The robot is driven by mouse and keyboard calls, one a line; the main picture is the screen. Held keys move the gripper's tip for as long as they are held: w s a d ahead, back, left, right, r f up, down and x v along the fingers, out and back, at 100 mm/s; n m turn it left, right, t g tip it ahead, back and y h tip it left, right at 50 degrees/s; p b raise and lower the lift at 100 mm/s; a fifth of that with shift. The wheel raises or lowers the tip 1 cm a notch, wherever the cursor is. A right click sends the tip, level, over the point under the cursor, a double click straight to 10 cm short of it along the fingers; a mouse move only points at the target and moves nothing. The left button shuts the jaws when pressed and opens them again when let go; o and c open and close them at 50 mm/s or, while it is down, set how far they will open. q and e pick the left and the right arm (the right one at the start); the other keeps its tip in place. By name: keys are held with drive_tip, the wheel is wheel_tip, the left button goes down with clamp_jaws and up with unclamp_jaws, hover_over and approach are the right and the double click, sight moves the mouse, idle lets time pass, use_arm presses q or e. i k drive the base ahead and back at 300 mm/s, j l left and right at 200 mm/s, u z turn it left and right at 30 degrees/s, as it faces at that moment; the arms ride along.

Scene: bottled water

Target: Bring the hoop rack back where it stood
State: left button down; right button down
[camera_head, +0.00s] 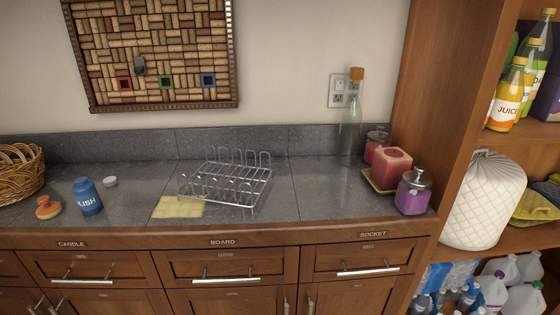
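The hoop rack (226,184) is a silver wire rack with upright hoops along its back and shorter ones at its front. It stands upright on the dark grey stone counter, near the middle. A pale yellow cloth or mat (178,207) lies flat at its front left, and the rack's near left edge comes close to it or overlaps it; I cannot tell which. Neither of my grippers shows in the head view.
A wicker basket (20,172), an orange-topped scrubber (48,207), a blue polish bottle (87,196) and a white lid (110,182) stand left. A clear bottle (350,130), red candle (391,165) and purple jar (413,192) stand right. Bare counter (312,190) lies between.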

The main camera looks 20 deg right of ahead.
sight(187, 183)
drive_tip(key=i+l, duration=0.1)
drive_tip(key=l, duration=0.8)
drive_tip(key=i+l+z, duration=0.1)
drive_tip(key=l, duration=0.35)
drive_tip(key=i+l, duration=0.15)
drive_tip(key=l, duration=0.25)
drive_tip(key=i+l+z, duration=0.1)
drive_tip(key=l, duration=0.35)
